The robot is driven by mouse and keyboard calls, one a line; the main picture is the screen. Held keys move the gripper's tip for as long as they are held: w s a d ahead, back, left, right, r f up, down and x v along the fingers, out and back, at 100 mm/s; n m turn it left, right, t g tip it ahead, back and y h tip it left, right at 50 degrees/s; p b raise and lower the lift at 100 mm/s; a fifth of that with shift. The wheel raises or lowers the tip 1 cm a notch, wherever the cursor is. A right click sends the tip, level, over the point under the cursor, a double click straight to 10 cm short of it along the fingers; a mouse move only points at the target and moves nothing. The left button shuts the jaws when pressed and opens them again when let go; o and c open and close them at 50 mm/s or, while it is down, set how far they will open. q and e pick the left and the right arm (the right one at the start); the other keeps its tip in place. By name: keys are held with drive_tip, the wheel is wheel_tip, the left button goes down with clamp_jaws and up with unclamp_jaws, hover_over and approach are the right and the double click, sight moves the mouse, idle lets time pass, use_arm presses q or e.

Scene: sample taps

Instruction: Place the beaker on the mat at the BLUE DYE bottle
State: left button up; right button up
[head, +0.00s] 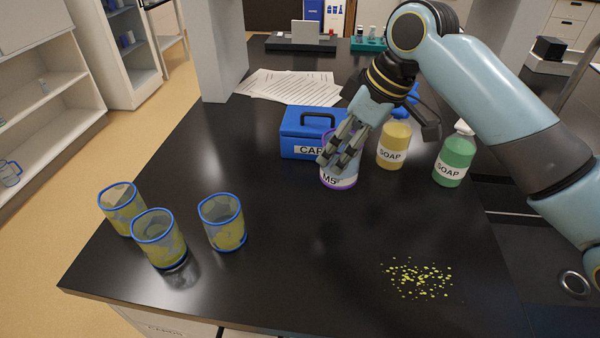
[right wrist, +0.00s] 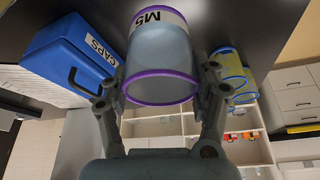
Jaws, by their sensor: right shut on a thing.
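A clear beaker with purple rims and a white label reading M5 (head: 341,183) is at the middle of the black counter, in front of the blue box. My right gripper (head: 338,158) is shut on it, and the fingers cover much of it in the head view. In the right wrist view the beaker (right wrist: 162,55) sits between the two fingertips (right wrist: 163,85). I cannot tell whether its base touches the counter. No mat and no bottle labelled BLUE DYE can be made out. My left gripper is not in view.
A blue CAPS box (head: 299,133) stands close behind the beaker. An amber SOAP bottle (head: 394,146) and a green one (head: 455,158) stand to the right. Three blue-rimmed yellowish beakers (head: 222,222) stand front left. Yellow specks (head: 418,279) lie front right. Papers (head: 285,86) lie behind.

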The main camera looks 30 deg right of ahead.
drive_tip(key=w+a+f, duration=0.1)
drive_tip(key=a+f, duration=0.1)
drive_tip(key=w+a+f, duration=0.2)
drive_tip(key=f, duration=0.1)
drive_tip(key=w+a+f+p, duration=0.1)
drive_tip(key=a+f, duration=0.1)
drive_tip(key=f, duration=0.1)
drive_tip(key=shift+w+f, duration=0.15)
drive_tip(key=shift+w, duration=0.15)
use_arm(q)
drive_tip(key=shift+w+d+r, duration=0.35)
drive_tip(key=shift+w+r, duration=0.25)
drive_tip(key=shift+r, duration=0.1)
use_arm(e)
drive_tip(key=shift+f, duration=0.15)
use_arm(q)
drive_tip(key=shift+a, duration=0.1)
use_arm(e)
drive_tip(key=o, duration=1.3)
drive_tip(key=shift+f, duration=0.1)
drive_tip(key=shift+c, duration=0.2)
